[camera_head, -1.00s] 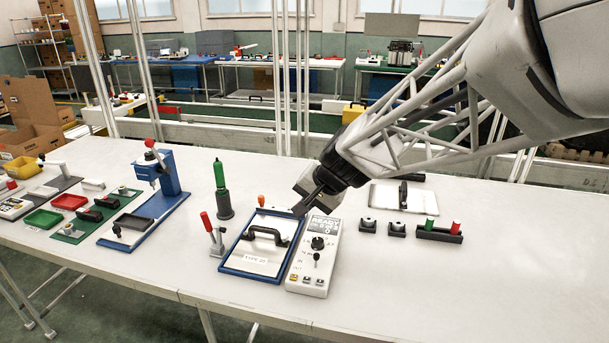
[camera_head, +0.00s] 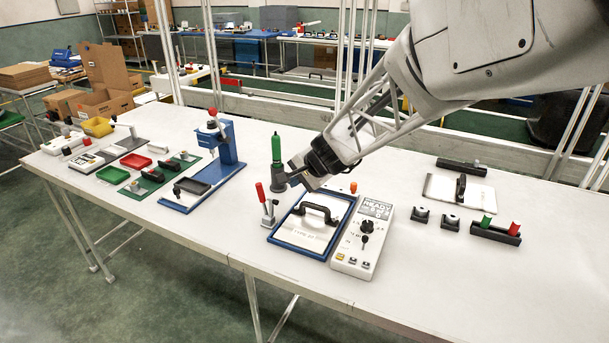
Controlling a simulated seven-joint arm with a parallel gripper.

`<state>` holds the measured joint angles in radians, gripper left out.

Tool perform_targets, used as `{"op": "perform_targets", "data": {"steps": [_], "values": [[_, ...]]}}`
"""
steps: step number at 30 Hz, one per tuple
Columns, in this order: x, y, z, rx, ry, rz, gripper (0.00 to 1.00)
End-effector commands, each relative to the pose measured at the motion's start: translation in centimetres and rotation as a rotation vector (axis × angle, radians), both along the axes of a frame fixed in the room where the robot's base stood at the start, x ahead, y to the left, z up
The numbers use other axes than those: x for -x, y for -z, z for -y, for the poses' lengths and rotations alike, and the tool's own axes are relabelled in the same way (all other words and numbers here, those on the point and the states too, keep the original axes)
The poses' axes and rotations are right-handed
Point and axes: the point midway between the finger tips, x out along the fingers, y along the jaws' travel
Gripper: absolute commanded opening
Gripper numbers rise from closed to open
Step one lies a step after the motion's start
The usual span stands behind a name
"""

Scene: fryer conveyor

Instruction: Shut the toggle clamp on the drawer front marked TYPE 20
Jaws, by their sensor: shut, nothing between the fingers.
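The drawer front (camera_head: 330,243) is a white panel in a blue frame, with a dark arched handle (camera_head: 314,212) and a label that reads like TYPE 20. The toggle clamp (camera_head: 269,213) stands at its left side on a small grey base. Its red-tipped lever (camera_head: 261,192) points up, leaning slightly left. My gripper (camera_head: 292,179) is shut and empty. In the picture it is just right of and above the lever, beyond the drawer's upper left corner, and overlaps the dark base of the green-topped tool. I cannot tell whether it touches that tool.
The green-topped tool (camera_head: 277,151) stands upright behind the clamp. A white control box (camera_head: 364,245) with knobs lies right of the drawer, with an orange knob (camera_head: 354,187) behind. A blue press (camera_head: 226,147) stands to the left. The table's front right is clear.

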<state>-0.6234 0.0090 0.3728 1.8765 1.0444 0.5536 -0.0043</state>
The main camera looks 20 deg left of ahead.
Motion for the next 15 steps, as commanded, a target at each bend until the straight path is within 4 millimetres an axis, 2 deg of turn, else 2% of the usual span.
{"op": "perform_targets", "data": {"steps": [8,15], "values": [[-0.01,0.06,-0.04,0.000,0.000,0.000,0.00],[-0.13,0.89,-0.76,0.001,-0.001,-0.001,0.00]]}}
